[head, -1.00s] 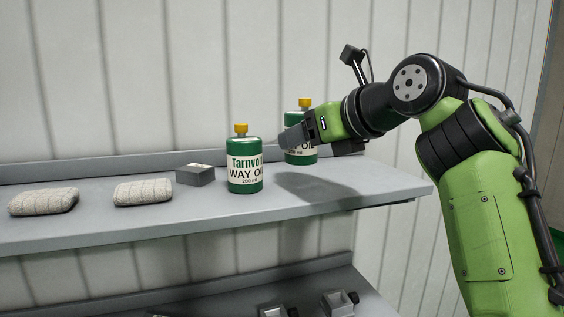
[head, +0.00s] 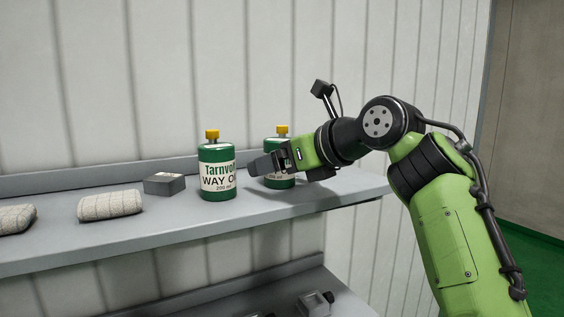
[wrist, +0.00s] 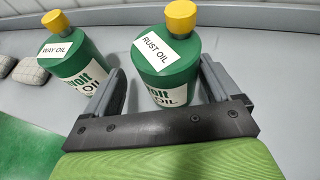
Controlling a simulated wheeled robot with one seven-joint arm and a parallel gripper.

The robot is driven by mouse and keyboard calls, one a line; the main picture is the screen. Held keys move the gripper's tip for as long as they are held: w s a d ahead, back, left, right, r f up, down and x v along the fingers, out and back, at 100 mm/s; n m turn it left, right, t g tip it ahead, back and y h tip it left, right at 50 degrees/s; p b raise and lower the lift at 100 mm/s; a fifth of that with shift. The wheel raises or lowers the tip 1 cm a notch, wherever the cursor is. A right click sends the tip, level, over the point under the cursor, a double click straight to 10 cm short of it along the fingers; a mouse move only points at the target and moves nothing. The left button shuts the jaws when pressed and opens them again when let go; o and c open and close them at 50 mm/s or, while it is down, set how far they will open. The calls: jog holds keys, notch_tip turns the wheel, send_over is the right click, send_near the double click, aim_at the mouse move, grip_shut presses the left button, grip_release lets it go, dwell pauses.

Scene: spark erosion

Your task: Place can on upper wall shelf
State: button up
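Two green oil cans with yellow caps and white labels stand upright on the grey wall shelf (head: 120,240). The front can (head: 216,172), labelled WAY OIL, is left of my gripper (head: 258,166); it also shows in the wrist view (wrist: 72,65). The second can (head: 283,143) is partly hidden behind my gripper in the head view. In the wrist view its top label reads RUST OIL (wrist: 165,50). My gripper (wrist: 160,72) is open there, one finger either side of this can, with a gap visible at the left finger.
A small grey block (head: 165,184) and two pale wrapped bundles, one here (head: 110,205), lie left on the shelf. A lower shelf (head: 230,296) holds small dark items. The ribbed wall (head: 130,80) stands behind. The shelf's right end is bare.

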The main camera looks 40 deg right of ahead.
jog(key=shift+d, duration=0.25)
jog(key=shift+d+r, duration=0.1)
jog(key=shift+r, duration=0.1)
jog(key=v, duration=1.2)
jog(key=shift+a, duration=0.2)
jog(key=shift+d, duration=0.1)
